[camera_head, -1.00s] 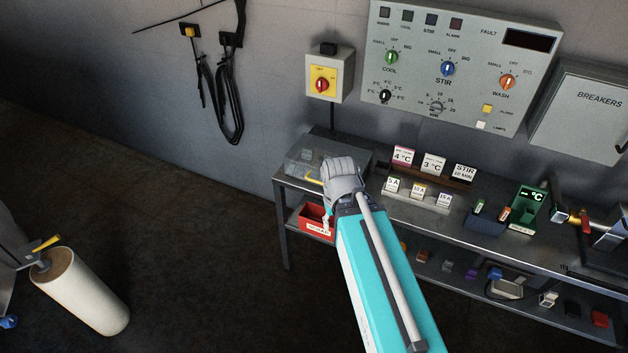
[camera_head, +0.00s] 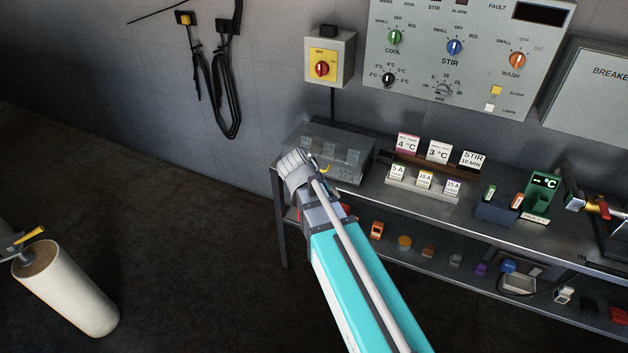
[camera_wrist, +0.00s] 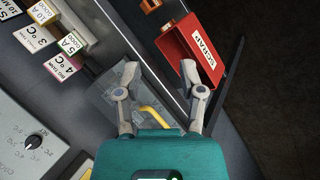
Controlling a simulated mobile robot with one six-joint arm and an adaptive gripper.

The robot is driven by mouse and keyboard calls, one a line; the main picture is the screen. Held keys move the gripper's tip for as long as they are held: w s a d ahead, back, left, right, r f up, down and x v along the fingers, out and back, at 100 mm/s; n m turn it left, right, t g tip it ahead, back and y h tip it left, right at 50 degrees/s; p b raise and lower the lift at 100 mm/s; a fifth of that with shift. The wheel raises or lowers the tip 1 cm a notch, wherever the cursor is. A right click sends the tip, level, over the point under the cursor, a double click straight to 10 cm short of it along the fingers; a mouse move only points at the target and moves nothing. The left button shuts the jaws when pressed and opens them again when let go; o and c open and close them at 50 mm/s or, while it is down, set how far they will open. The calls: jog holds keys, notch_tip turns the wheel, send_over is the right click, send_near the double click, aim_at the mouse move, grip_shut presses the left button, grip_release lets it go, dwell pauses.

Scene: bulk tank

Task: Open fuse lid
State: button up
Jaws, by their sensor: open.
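The fuse lid is the clear cover of a see-through box (camera_head: 345,144) at the left end of the bench top. Its yellow handle (camera_head: 324,170) shows at the front, partly hidden by my gripper. My gripper (camera_head: 292,166) is in front of the box's left part in the head view. In the wrist view the clear lid (camera_wrist: 104,97) lies under and beside the left finger. The yellow handle (camera_wrist: 157,117) shows between the two fingers, close to the palm. My gripper (camera_wrist: 160,70) is open there, with nothing held. I cannot tell whether a finger touches the handle.
A red scrap bin (camera_wrist: 190,47) is by the right fingertip in the wrist view. Fuse cards (camera_head: 424,180) and sign cards (camera_head: 438,152) stand right of the box.

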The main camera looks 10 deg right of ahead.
jog(key=w+a+f+n+t+h+b, duration=0.2)
jog(key=w+a+n+t+h+b, duration=0.2)
jog(key=w+a+b, duration=0.7)
jog(key=w+t+h+b, duration=0.1)
jog(key=w+t+h, duration=0.1)
jog(key=h, duration=0.1)
jog(key=shift+a+f+n+b, duration=0.2)
jog(key=shift+a+n+b, duration=0.15)
jog(key=shift+n+b, duration=0.05)
jog(key=shift+d, duration=0.1)
jog(key=b, duration=0.3)
send_near(327, 154)
jog(key=shift+w+d+f, duration=0.35)
jog(key=shift+d+f, duration=0.25)
jog(key=shift+f, duration=0.4)
jog(key=shift+w+d+f, duration=0.35)
jog(key=shift+d+f, duration=0.3)
jog(key=shift+f, duration=0.3)
jog(key=shift+w+d+f, duration=0.35)
jog(key=shift+d+f, duration=0.25)
jog(key=shift+f, duration=0.4)
grip_shut()
